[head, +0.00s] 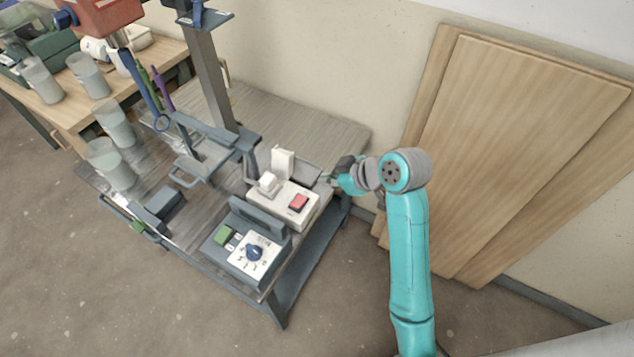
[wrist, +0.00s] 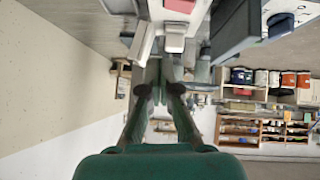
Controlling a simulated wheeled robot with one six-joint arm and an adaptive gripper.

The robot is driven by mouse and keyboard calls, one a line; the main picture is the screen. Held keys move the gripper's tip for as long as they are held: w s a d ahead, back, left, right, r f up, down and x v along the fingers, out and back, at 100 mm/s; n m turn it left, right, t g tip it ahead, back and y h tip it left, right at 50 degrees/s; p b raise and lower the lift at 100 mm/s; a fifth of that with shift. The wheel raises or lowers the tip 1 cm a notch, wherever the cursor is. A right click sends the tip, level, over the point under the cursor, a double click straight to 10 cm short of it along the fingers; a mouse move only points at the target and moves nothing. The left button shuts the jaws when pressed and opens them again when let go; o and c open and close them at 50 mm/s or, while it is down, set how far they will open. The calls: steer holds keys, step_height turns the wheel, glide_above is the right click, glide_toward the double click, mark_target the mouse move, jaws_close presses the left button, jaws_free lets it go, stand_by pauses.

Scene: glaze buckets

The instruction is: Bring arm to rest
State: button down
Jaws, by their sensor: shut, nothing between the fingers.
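My gripper (head: 335,179) is at the right edge of the workbench in the head view, at the end of my teal arm, beside a white switch box with a red button (head: 298,203). In the wrist view my gripper (wrist: 159,72) points up the picture, with its fingers together and nothing held between them. The box with the red button (wrist: 180,5) is just beyond the fingertips there. I cannot tell from these views whether the fingers touch anything.
A control box with a dial (head: 254,252) and green button stands at the bench's front. Glass beakers (head: 114,124) stand at the left. Wooden boards (head: 520,130) lean on the wall right of my arm. The floor before the bench is clear.

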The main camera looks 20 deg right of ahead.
steer(key=shift+s+d+r, duration=0.2)
steer(key=shift+s+r, duration=0.05)
steer(key=shift+r, duration=0.05)
stand_by(0.4)
steer(key=s+a+f+m+t+h, duration=0.25)
steer(key=s+f, duration=0.35)
steer(key=s, duration=0.3)
steer(key=s+a+f+m+t+h, duration=0.1)
steer(key=s+f+m, duration=0.3)
steer(key=s+f, duration=0.4)
steer(key=s+r+t, duration=0.1)
steer(key=s+r, duration=0.2)
steer(key=s, duration=0.4)
steer(key=s+r+m+t, duration=0.1)
steer(key=s+r, duration=0.3)
steer(key=s, duration=0.3)
steer(key=s+r+t, duration=0.1)
steer(key=s+r, duration=0.3)
steer(key=s, duration=0.4)
steer(key=shift+a+r+h, duration=0.25)
steer(key=shift+h, duration=0.2)
steer(key=shift+t, duration=0.25)
